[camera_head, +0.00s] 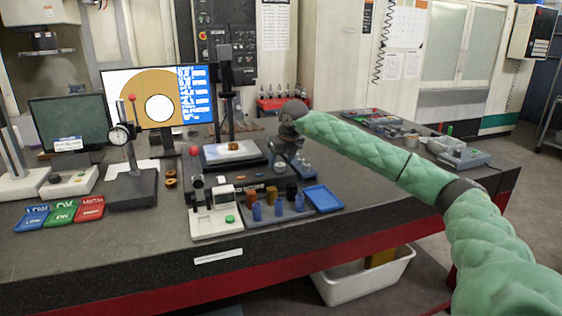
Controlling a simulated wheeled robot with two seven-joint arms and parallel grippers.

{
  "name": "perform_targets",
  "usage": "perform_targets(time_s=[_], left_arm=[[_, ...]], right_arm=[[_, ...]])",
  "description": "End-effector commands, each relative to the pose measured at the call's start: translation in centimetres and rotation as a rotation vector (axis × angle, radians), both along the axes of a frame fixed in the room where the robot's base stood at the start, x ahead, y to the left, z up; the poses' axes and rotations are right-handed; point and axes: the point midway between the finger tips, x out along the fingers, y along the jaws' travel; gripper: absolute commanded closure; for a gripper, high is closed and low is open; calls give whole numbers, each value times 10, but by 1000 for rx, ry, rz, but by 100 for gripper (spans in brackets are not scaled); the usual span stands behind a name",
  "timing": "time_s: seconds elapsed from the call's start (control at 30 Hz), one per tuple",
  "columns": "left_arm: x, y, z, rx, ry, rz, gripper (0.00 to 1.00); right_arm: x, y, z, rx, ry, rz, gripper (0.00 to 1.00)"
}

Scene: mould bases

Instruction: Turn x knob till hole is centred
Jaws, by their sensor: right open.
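The monitor (193,97) at the back left shows a tan disc with a white round hole (159,108). The hole lies to the right of and below the middle of the picture area. A small brass part (233,146) sits on the bright plate of the measuring stage (222,158), under the camera stand (226,95). My right gripper (284,160) points down at the right side of the stage, small and dark, with its jaws open. I cannot make out the x knob; the gripper may hide it. My left gripper is out of view.
In front of the stage stand a white device with a green button (229,219), a rack with blue and brown pieces (272,212) and a blue tray (323,198). A dial gauge stand (131,187) and LOW, OK and HIGH bins (61,212) are at left. The bench right of the blue tray is clear.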

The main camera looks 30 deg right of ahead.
Motion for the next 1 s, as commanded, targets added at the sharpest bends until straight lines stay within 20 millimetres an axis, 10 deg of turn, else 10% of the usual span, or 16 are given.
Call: perform_targets(time_s=[0.43,0.67,1.0], left_arm=[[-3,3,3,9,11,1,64],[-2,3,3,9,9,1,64],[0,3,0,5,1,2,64]], right_arm=[[4,0,-10,0,-1,0,43],[4,0,-10,0,-1,0,87],[4,-1,-11,0,-1,38,87]])
